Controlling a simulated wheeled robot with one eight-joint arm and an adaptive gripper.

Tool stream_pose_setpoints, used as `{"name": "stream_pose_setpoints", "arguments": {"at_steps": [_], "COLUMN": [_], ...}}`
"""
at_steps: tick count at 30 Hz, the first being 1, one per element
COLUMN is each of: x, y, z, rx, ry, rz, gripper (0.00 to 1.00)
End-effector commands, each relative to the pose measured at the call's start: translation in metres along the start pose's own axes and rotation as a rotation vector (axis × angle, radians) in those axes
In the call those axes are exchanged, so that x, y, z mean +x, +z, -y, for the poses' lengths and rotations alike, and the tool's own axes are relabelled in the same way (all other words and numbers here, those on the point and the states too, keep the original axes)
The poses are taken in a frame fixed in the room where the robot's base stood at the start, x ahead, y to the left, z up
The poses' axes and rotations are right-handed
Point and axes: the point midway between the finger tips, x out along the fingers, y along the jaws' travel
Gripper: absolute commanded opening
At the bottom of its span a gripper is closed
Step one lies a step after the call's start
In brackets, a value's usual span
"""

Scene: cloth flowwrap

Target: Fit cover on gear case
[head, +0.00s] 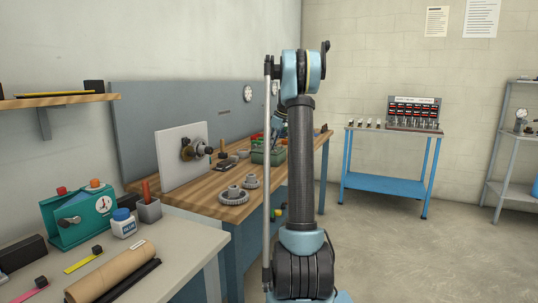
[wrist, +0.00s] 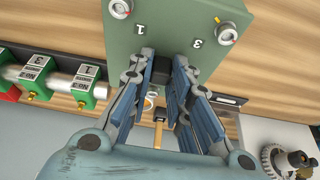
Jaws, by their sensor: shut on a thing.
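In the wrist view a large green piece (wrist: 175,25), marked 1 and 3 with a round metal fitting near each number, lies beyond my gripper. It looks like the cover, but I cannot tell for sure. My gripper (wrist: 163,62) is shut on a black block (wrist: 162,70) that appears to be a grip on the green piece. In the head view a green box-shaped thing (head: 268,156) shows on the wooden bench, partly behind my arm. My gripper is mostly hidden there. Whether the green piece touches anything beneath cannot be told.
In the wrist view, green blocks (wrist: 88,88) with number tags sit along a metal bar at left. In the head view, a white upright plate (head: 178,172) and grey gears (head: 234,194) stand on the bench (head: 200,206). A blue table (head: 385,187) is at the right.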

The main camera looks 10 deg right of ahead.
Motion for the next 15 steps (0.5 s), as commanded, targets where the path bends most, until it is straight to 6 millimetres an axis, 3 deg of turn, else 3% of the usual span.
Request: {"name": "stream_pose_setpoints", "arguments": {"at_steps": [11,12,15], "x": [0.0017,0.0016,0.0016], "y": [0.0006,0.0006,0.0006], "z": [-0.0001,-0.0001,-0.0001], "rx": [0.0,0.0,0.0], "ry": [0.0,0.0,0.0], "rz": [0.0,0.0,0.0], "gripper": [0.0,0.25,0.42]}}
